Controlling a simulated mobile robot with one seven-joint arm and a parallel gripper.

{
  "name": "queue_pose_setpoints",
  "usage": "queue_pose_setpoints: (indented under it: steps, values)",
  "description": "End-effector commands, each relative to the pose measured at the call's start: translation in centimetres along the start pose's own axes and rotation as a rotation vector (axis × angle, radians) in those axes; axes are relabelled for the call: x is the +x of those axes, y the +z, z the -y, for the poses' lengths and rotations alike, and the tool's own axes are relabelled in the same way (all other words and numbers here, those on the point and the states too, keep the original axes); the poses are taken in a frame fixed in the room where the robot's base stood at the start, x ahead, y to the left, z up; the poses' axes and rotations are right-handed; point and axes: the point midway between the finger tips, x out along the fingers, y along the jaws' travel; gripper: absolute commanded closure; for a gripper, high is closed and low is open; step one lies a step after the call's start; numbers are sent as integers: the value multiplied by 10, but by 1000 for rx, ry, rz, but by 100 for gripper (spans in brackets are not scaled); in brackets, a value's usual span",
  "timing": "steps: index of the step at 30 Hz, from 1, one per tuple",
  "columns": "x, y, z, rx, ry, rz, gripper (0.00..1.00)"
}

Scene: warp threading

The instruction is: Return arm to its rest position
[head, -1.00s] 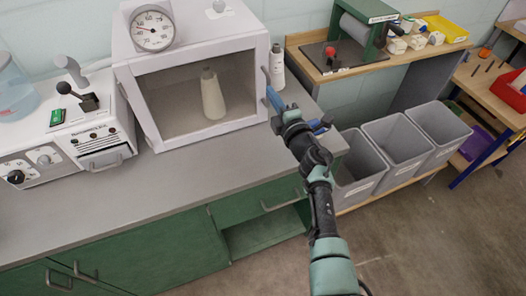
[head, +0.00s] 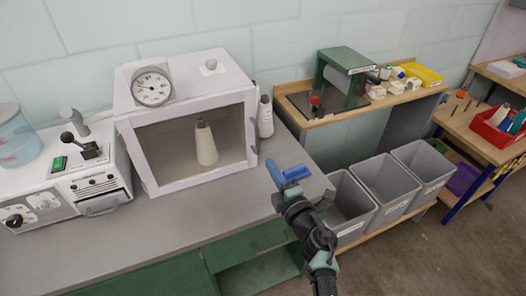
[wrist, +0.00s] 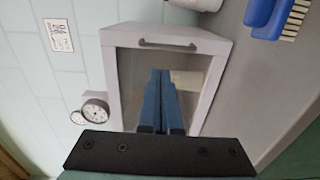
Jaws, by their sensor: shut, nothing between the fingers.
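My gripper (head: 271,165) is at the end of my arm, in front of the right side of the white cabinet (head: 158,187) and over the grey counter in the head view. Its two blue fingers (wrist: 160,80) lie together in the wrist view with nothing held between them. In the head view, my arm reaches up from the bottom edge, right of the picture's middle.
The white cabinet holds a pale cone (head: 205,145) behind its front. A blue brush (head: 297,173) lies on the counter close to my gripper. Grey bins (head: 385,185) stand to the right. A white bottle (head: 265,118) stands beside the cabinet.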

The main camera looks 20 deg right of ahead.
Motion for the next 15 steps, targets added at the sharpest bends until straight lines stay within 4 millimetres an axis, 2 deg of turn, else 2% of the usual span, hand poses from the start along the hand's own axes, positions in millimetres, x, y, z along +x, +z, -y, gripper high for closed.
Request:
queue_pose_setpoints:
  steps: [1, 6, 15]
  values:
    - [-10, 3, -2, 4, -1, 5, 100]
    - [-29, 7, 0, 2, 0, 2, 100]
    - [-35, 7, 0, 1, 1, 0, 100]
